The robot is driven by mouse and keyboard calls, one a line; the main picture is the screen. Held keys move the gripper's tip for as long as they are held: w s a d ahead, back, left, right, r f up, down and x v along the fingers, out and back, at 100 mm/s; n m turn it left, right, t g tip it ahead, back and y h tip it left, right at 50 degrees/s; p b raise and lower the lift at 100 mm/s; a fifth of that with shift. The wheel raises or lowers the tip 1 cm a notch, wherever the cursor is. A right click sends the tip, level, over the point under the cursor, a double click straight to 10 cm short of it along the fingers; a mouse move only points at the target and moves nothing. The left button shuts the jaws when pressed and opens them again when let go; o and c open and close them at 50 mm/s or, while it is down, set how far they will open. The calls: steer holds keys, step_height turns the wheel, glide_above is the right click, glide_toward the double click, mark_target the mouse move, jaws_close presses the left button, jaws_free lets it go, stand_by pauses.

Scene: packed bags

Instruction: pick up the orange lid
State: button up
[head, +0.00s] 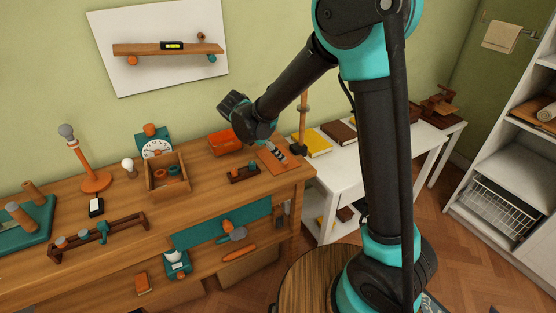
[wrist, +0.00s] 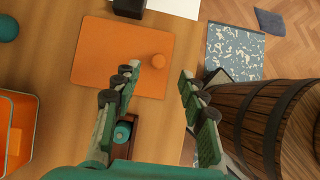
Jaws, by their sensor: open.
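The left finger overlaps the lid's lower right area in the picture. The height of the tips above the lid is hard to tell.
An open orange box (wrist: 27,115) stands left on the bench. A small dark rack (wrist: 135,142) with a teal ball sits close below the left finger. A black block (wrist: 129,7) is just behind the lid. A wooden barrel (wrist: 270,125) stands right, past the bench edge.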

steer(key=shift+x, duration=3.1)
steer(key=shift+a, duration=0.1)
jaws_close()
